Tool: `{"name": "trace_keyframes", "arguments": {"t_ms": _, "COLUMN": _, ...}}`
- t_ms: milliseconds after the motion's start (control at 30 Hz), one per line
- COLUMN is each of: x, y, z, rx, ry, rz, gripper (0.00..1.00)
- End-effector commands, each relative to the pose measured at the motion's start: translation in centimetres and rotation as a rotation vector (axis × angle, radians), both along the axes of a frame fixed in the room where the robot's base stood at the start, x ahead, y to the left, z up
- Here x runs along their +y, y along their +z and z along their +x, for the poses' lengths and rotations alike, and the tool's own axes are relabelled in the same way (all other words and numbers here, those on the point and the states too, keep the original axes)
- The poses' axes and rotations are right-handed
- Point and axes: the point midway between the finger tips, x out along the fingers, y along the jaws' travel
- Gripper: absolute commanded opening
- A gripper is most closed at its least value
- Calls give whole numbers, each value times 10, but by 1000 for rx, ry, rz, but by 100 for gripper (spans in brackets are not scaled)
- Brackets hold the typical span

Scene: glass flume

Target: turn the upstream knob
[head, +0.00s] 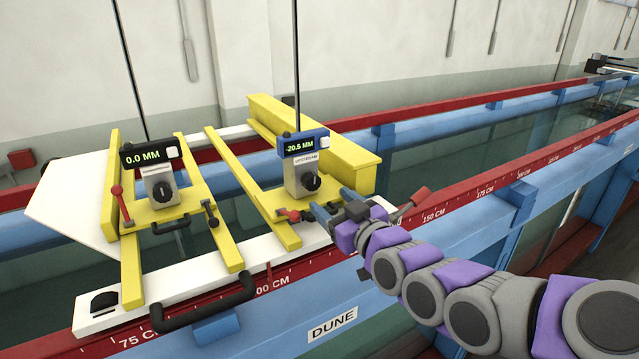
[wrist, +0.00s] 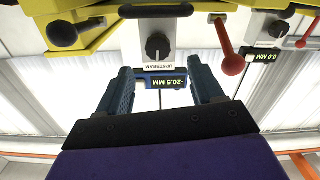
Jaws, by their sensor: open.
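The upstream knob (head: 311,183) is a black dial on the grey box of the right-hand gauge, under a blue display (head: 303,146) that reads -20.5 MM. In the wrist view, the picture is upside down and the knob (wrist: 157,46) shows above the "UPSTREAM" label (wrist: 157,67). My gripper (head: 333,203) is open and empty, just below and to the right of the knob in the head view. In the wrist view my two blue fingers (wrist: 164,76) stand apart either side of the display, short of the knob and not touching it.
A second knob (head: 162,192) sits on the left gauge, whose display (head: 149,155) reads 0.0 MM. A red-tipped lever (wrist: 226,45) hangs close to one finger. Yellow frames (head: 232,190), a white carriage board (head: 205,277) and red rails (head: 480,193) surround the gauges.

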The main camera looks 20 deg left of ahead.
Motion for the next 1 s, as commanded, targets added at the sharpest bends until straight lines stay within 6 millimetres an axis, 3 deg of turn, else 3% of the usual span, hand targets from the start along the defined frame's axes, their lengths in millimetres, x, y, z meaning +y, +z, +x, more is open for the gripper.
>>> {"name": "trace_keyframes", "arguments": {"t_ms": 400, "x": 30, "y": 7, "z": 40, "rx": -3, "ry": -4, "rz": 13, "gripper": 67}}
{"name": "trace_keyframes", "arguments": {"t_ms": 633, "x": 50, "y": 2, "z": 48, "rx": 0, "ry": -1, "rz": 5, "gripper": 67}}
{"name": "trace_keyframes", "arguments": {"t_ms": 900, "x": 54, "y": 1, "z": 49, "rx": -1, "ry": -1, "rz": 3, "gripper": 67}}
{"name": "trace_keyframes", "arguments": {"t_ms": 1000, "x": 51, "y": 2, "z": 49, "rx": -2, "ry": -2, "rz": 5, "gripper": 59}}
